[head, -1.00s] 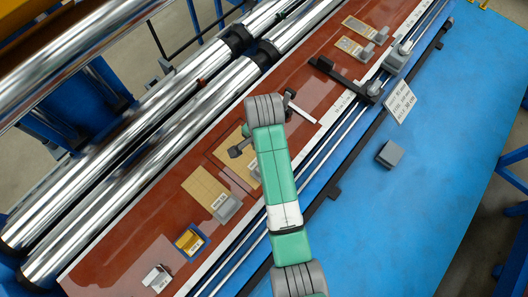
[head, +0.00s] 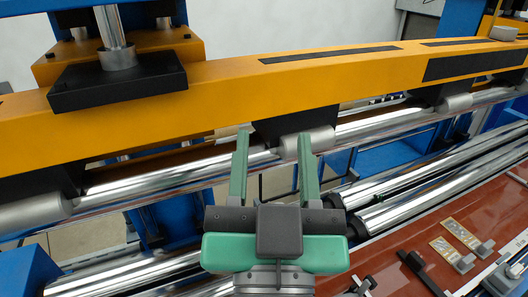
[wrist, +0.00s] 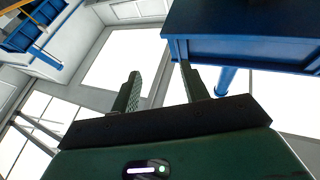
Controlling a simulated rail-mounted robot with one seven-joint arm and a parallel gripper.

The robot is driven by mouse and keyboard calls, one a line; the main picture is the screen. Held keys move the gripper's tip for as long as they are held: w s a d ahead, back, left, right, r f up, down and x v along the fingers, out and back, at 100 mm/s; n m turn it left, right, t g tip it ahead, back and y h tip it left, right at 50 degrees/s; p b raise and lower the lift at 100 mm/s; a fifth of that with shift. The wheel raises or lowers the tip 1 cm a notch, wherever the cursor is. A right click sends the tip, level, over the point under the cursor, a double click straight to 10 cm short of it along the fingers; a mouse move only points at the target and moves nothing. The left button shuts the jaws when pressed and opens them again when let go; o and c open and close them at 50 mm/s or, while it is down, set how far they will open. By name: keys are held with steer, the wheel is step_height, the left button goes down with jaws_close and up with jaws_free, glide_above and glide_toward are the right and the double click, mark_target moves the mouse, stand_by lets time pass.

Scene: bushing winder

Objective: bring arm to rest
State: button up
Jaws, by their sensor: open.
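My gripper (head: 274,165) is in the lower middle of the head view, with its two green fingers apart and nothing between them. It points up, in front of the polished rollers and the yellow beam in the picture. In the wrist view my gripper (wrist: 160,90) is also open and empty, its fingers pointing up toward bright windows and a blue structure. No part of the machine shows between the fingers at close range.
A yellow beam (head: 230,87) crosses the head view above polished rollers (head: 405,190). A red-brown table (head: 410,255) with small sample plates (head: 461,234) lies at lower right. A blue structure (wrist: 245,45) fills the wrist view's upper right.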

steer(key=s+r+t+p, duration=0.1)
steer(key=s+r+p, duration=0.1)
steer(key=r, duration=0.3)
steer(key=s+a+r+t+p, duration=0.1)
steer(key=s+r+p, duration=0.1)
steer(key=r+p, duration=0.1)
steer(key=shift+s+r+n+y, duration=0.4)
steer(key=shift+r, duration=0.45)
